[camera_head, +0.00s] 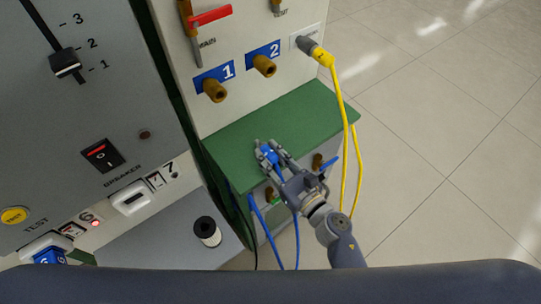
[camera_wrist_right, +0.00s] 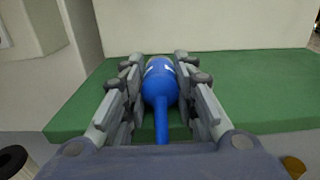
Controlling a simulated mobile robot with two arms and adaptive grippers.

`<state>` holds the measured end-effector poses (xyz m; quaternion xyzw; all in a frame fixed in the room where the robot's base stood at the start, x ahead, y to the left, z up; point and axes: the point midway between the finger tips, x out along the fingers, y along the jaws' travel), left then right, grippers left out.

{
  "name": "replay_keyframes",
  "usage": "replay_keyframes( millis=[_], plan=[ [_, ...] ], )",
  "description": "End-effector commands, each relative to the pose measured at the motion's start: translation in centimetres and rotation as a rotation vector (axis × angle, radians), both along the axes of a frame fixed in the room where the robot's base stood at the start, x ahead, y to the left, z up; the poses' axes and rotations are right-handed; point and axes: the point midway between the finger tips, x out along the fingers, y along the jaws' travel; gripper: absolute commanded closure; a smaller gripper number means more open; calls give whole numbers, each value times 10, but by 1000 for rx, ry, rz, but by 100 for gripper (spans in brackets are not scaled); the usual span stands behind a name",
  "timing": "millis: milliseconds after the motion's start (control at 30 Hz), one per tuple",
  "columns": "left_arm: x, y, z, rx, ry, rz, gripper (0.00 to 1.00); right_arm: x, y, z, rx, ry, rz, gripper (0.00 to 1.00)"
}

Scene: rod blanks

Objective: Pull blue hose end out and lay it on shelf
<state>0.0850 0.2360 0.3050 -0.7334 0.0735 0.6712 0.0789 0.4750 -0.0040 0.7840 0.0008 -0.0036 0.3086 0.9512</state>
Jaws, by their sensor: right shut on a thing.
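My right gripper (camera_head: 270,158) is over the green shelf (camera_head: 315,117) below the two numbered ports. It is shut on the blue hose end (camera_head: 270,155), which lies between its fingers. In the right wrist view the blue hose end (camera_wrist_right: 160,85) sits between both fingers, with the green shelf (camera_wrist_right: 240,108) behind and beneath it. I cannot tell whether the hose end touches the shelf. The blue hose (camera_head: 297,240) hangs down below the gripper. My left gripper is not in view.
Brass ports labelled 1 (camera_head: 214,90) and 2 (camera_head: 264,66) are empty on the pale panel. A yellow hose (camera_head: 343,110) is plugged in at the right and hangs past the shelf's right edge. A grey control panel (camera_head: 75,120) stands at the left. The floor at right is clear.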

Motion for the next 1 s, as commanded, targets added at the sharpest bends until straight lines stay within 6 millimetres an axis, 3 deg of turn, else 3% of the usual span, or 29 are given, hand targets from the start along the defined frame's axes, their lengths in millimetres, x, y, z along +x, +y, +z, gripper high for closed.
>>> replay_keyframes(
  millis=[100,133,200,800,1000],
  plan=[
    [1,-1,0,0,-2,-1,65,-2,0,-6,-7,10,0,100],
    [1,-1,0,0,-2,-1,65,-2,0,-6,-7,10,0,67],
    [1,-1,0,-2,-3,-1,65,-2,0,-7,-7,11,1,51],
    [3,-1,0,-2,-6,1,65,-6,4,-9,-7,15,11,50],
    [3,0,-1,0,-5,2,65,-15,-4,-10,-7,17,9,50]
  ],
)
